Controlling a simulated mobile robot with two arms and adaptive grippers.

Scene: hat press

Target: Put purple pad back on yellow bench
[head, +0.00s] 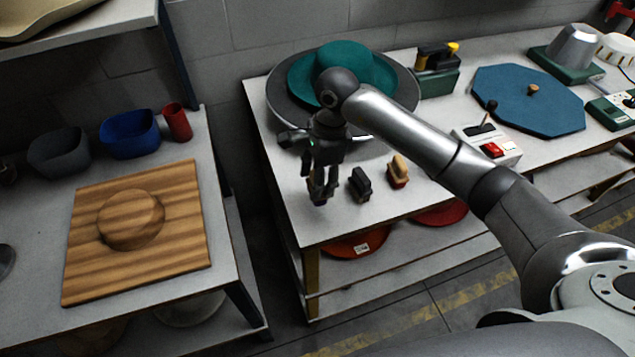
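My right arm comes in from the right, and its gripper (321,190) points down over the front left part of the bench (345,222), which has a grey-white top and a yellowish leg. A small dark purple patch, probably the purple pad (319,201), shows at the fingertips, mostly hidden by the fingers. I cannot tell whether the fingers grip it or whether it touches the bench top. A black pad (360,184) and a tan pad (398,171) stand just right of the gripper. My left gripper is not in view.
A teal hat (365,62) lies on a round grey plate (283,85) behind the gripper. A control box (502,150) and a blue board (560,112) lie to the right. The left table holds a wooden block (85,270) and bins (130,134). A gap separates the tables.

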